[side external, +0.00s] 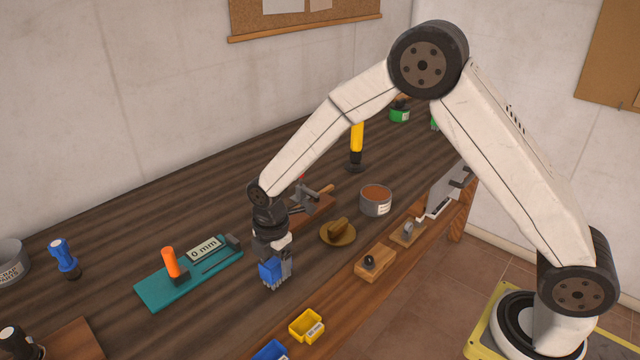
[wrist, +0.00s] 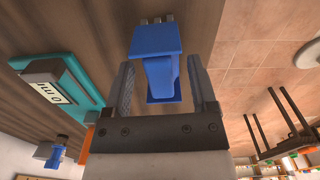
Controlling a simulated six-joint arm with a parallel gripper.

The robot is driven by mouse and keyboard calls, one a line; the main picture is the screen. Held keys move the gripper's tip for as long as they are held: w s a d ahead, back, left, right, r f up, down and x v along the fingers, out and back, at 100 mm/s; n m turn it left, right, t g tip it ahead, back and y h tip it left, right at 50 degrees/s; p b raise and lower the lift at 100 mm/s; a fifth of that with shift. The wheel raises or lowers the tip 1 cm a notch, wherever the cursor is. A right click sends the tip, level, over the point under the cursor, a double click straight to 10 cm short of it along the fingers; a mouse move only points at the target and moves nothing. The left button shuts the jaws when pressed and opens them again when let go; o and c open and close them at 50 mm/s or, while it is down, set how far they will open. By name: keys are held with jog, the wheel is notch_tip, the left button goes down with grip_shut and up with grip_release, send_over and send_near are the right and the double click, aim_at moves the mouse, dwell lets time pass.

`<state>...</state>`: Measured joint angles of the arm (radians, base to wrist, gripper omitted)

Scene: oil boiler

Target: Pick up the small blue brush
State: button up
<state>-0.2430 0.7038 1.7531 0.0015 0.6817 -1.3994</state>
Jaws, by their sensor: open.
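My gripper (side external: 278,283) points down low over the wooden bench near its front edge, left of the brown dish. Its jaws are open in the wrist view (wrist: 160,72). A small blue thing, which looks like the blue brush (wrist: 155,45), sits between the two grey fingers, with a gap visible beside it. In the side view the blue piece (side external: 268,272) shows at the gripper's end, partly covered by the fingers. I cannot see bristles, or whether it touches the bench.
A yellow bin (side external: 306,326) and a blue bin (side external: 270,351) lie in front. A teal gauge board (side external: 155,290) with an orange handle is to the left, beyond it a blue-handled upright tool (side external: 64,257). A brown dish (side external: 337,234) and wooden block (side external: 376,262) stand right.

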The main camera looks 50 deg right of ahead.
aim_at(275, 259)
dwell(0.3)
grip_shut()
jog(key=shift+r, duration=0.2)
jog(key=shift+r, duration=1.5)
jog(key=s+d+r, duration=0.2)
jog(key=s+r, duration=0.7)
jog(key=s, duration=0.4)
jog(key=shift+s+d+r, duration=0.3)
jog(key=shift+s+d, duration=0.05)
jog(key=shift+s, duration=0.05)
